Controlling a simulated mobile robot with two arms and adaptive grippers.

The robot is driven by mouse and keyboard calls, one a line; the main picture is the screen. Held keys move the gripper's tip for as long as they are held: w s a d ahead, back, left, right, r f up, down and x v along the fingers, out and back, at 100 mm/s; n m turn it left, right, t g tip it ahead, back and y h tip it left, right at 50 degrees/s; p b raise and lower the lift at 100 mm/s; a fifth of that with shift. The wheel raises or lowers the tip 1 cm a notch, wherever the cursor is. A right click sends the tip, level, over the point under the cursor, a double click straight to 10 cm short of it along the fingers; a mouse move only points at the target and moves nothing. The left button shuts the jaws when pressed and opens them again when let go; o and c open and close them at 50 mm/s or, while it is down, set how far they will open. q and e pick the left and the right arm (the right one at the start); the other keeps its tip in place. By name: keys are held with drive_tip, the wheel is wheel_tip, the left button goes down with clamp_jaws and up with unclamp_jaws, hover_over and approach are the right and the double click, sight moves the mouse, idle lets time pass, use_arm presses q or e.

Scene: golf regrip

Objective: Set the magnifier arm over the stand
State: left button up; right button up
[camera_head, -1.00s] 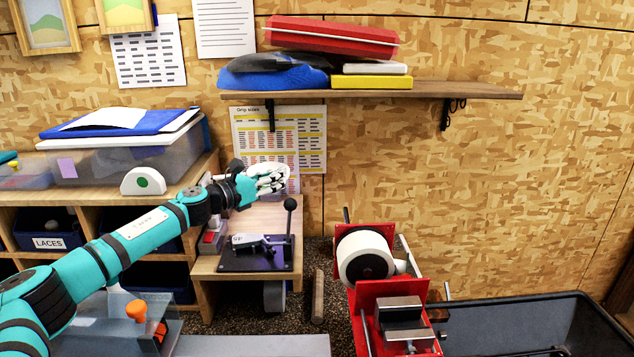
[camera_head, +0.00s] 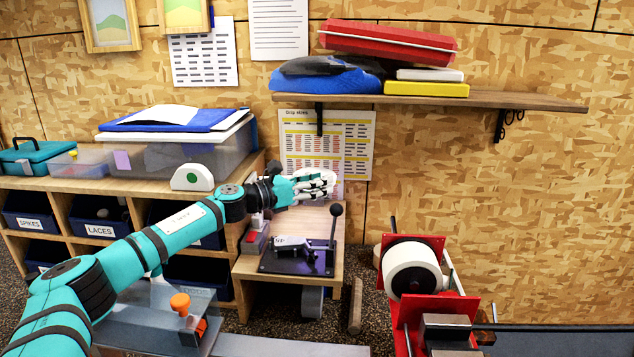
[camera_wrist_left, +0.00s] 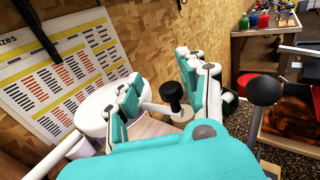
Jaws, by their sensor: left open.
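My left gripper (camera_head: 318,186) reaches in from the left, above the small wooden bench, with its fingers apart. In the left wrist view a white round magnifier head (camera_wrist_left: 92,108) is beside and partly behind the left finger. A pale arm runs from it to a black knob (camera_wrist_left: 172,92) seen between the open fingers (camera_wrist_left: 160,84). I cannot tell whether a finger touches it. In the head view the magnifier is mostly hidden behind the gripper. Below is a black plate (camera_head: 285,262) with a metal fixture and a black ball lever (camera_head: 336,211). My right gripper is out of view.
A wall shelf (camera_head: 540,101) with cases is above right. A red machine with a white roll (camera_head: 411,268) stands at the lower right. A cubby unit with a clear bin (camera_head: 150,160) is at left. A chart (camera_head: 345,140) hangs behind the gripper.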

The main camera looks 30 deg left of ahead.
use_arm(q)
drive_tip(key=shift+s+f, duration=0.1)
drive_tip(key=shift+s, duration=0.1)
drive_tip(key=v, duration=1.1)
drive_tip(key=shift+s+a, duration=0.2)
drive_tip(key=shift+s, duration=0.1)
